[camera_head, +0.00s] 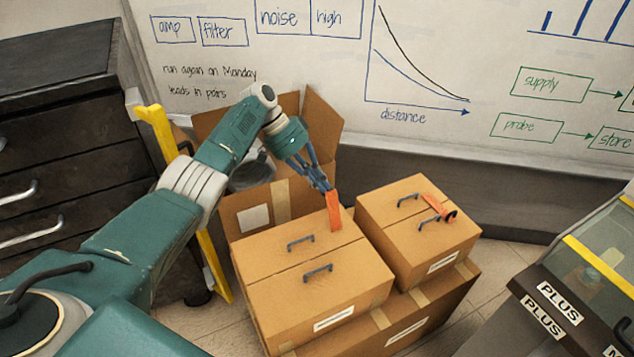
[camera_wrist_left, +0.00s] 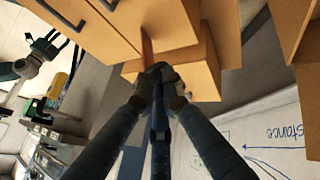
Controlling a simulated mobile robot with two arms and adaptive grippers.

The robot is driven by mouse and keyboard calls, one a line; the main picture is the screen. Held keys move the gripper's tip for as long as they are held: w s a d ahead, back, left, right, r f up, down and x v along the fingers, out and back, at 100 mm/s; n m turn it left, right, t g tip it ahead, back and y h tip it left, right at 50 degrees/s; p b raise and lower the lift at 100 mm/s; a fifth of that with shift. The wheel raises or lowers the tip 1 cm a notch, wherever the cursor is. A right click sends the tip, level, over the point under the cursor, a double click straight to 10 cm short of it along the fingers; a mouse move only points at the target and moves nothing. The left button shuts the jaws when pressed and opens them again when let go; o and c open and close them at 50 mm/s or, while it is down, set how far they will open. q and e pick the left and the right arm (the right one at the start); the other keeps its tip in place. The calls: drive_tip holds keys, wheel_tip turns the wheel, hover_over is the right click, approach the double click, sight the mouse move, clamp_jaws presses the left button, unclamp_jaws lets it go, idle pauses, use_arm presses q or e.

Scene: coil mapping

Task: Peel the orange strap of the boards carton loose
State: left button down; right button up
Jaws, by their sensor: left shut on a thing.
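The near-left carton (camera_head: 290,262) is closed, with two dark handles on top. An orange strap (camera_head: 334,212) stands up from its back right edge. My left gripper (camera_head: 327,187) is shut on the strap's upper end, just above the carton. In the left wrist view the strap (camera_wrist_left: 147,48) runs from the closed fingertips (camera_wrist_left: 158,74) to the cardboard; its lower end is hard to make out. I cannot read the carton labels to tell which is the boards carton. My right gripper (camera_wrist_left: 52,45) shows small at the left of the wrist view, too small to judge.
A second closed carton (camera_head: 400,240) stands to the right, with its own orange strap (camera_head: 437,206) curled on top. Both sit on larger boxes. An open carton (camera_head: 255,214) stands behind. Drawers (camera_head: 60,150) are left, a PLUS-labelled case (camera_head: 575,290) right.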

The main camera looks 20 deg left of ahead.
use_arm(q)
drive_tip(key=shift+s+d+f, duration=0.1)
drive_tip(key=shift+s+f, duration=0.1)
drive_tip(key=shift+f, duration=0.6)
drive_tip(key=shift+s+d+f, duration=0.1)
drive_tip(key=shift+s+f, duration=0.05)
drive_tip(key=shift+f, duration=0.6)
drive_tip(key=c, duration=1.9)
unclamp_jaws()
drive_tip(key=shift+o, duration=0.7)
drive_tip(key=shift+w+d+f, duration=0.15)
drive_tip(key=shift+w+f, duration=0.3)
drive_tip(key=shift+w, duration=0.15)
drive_tip(key=shift+s+a+r, duration=0.1)
drive_tip(key=shift+s+a, duration=0.1)
drive_tip(key=shift+a, duration=0.2)
drive_tip(key=shift+c, duration=0.7)
drive_tip(key=shift+r, duration=0.1)
drive_tip(key=shift+a+r, duration=0.25)
drive_tip(key=d+r+v, duration=0.1)
drive_tip(key=v, duration=1.1)
drive_tip(key=shift+w+d, duration=0.2)
drive_tip(key=shift+w, duration=0.3)
